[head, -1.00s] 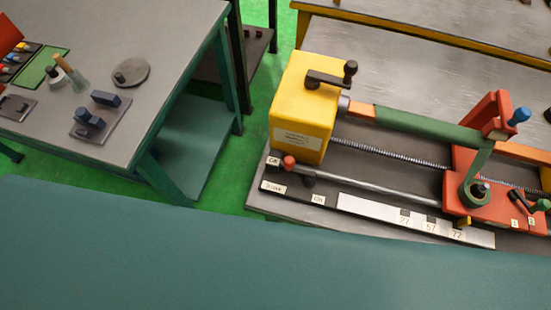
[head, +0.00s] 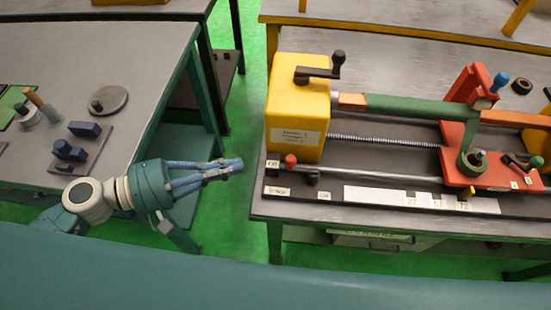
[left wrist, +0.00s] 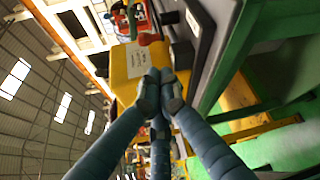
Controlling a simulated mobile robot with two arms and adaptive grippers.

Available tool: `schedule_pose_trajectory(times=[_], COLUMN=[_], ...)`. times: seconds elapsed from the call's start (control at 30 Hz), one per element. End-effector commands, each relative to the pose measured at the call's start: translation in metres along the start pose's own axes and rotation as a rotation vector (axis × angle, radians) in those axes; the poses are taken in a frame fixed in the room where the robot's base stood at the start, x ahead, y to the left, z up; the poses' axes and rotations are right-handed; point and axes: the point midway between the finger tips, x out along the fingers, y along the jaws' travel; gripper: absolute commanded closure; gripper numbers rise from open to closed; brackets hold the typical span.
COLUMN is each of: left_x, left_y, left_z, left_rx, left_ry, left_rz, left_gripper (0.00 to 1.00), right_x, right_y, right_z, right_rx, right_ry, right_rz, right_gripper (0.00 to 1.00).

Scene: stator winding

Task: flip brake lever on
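The brake lever (head: 290,160) has a red knob and stands at the front left corner of the winding machine, beside the yellow housing (head: 298,105). It leans toward a small label (head: 273,164) whose text is hard to read. A "BRAKE" label (head: 277,191) and an "ON" label (head: 324,196) lie in front of it. My left gripper (head: 236,165) is left of the machine, over the gap, pointing right toward the lever and apart from it. Its blue fingers are together and empty. In the left wrist view the fingertips (left wrist: 160,90) meet below the red knob (left wrist: 150,39). My right gripper is out of view.
A grey table (head: 150,45) with a dark block fixture (head: 75,150) and a round disc (head: 108,99) stands at left. A black crank (head: 320,72) tops the yellow housing. A green floor gap (head: 243,130) separates the tables.

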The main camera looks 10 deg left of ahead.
Motion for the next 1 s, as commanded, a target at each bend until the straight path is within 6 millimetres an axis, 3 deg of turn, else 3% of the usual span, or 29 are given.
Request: schedule_pose_trajectory(times=[0.47, 1.0], left_x=[0.005, 0.078], left_y=[0.004, 0.007], left_z=[0.004, 0.005], left_rx=[-0.005, -0.002], left_ry=[-0.009, -0.009], left_rz=[0.006, 0.006], left_gripper=[1.0, 1.0], right_x=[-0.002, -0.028], right_y=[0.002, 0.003], right_z=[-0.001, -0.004], right_rx=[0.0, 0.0], right_ry=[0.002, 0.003], right_rz=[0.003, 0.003], right_gripper=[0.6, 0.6])
